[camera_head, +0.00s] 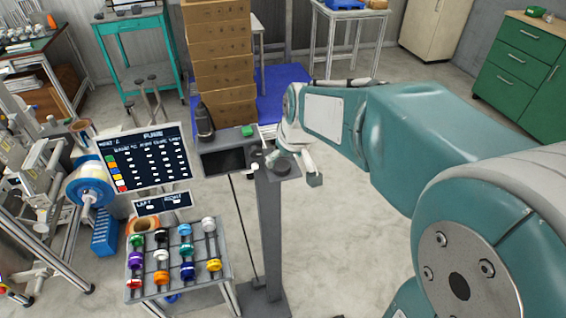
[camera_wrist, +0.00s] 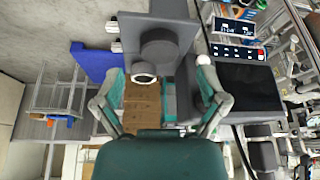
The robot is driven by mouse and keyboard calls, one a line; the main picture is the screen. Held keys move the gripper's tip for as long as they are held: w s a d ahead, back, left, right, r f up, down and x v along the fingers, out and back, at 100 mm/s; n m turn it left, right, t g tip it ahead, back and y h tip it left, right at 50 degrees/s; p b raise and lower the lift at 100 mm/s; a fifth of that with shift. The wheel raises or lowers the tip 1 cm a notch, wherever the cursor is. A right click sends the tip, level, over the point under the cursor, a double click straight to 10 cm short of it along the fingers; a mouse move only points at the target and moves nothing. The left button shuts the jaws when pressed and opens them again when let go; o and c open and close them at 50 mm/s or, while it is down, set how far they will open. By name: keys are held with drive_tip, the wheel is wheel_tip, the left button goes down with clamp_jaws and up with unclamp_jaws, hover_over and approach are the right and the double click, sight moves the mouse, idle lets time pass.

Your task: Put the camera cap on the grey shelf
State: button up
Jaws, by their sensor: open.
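A dark round disc, likely the camera cap (camera_head: 281,168), lies on a small grey ledge on the right of the grey stand. In the wrist view a dark round piece (camera_wrist: 159,45) shows against a grey surface (camera_wrist: 178,12), just past my fingers. A shorter dark cylinder with a pale rim (camera_wrist: 144,70) shows beside it; I cannot tell which of the two is the cap. My gripper (camera_head: 293,163) is open around the ledge area, with fingers spread wide (camera_wrist: 161,72) and nothing clasped. Which surface is the grey shelf is unclear.
A black screen (camera_head: 224,161) and a dark bottle-like object (camera_head: 204,121) are on the stand's left. A rack of coloured reels (camera_head: 180,262) stands in front, below a sign board (camera_head: 146,158). Stacked cardboard boxes (camera_head: 220,60) stand behind. The floor (camera_head: 345,240) right of the stand is clear.

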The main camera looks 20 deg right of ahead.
drive_tip(key=a+v, duration=0.1)
drive_tip(key=v, duration=0.7)
drive_tip(key=s+f+m+t, duration=0.1)
drive_tip(key=s+f+m, duration=0.1)
drive_tip(key=s, duration=1.4)
drive_tip(key=shift+s+d+f+h, duration=0.2)
drive_tip(key=shift+f+h, duration=0.2)
drive_tip(key=shift+f, duration=0.25)
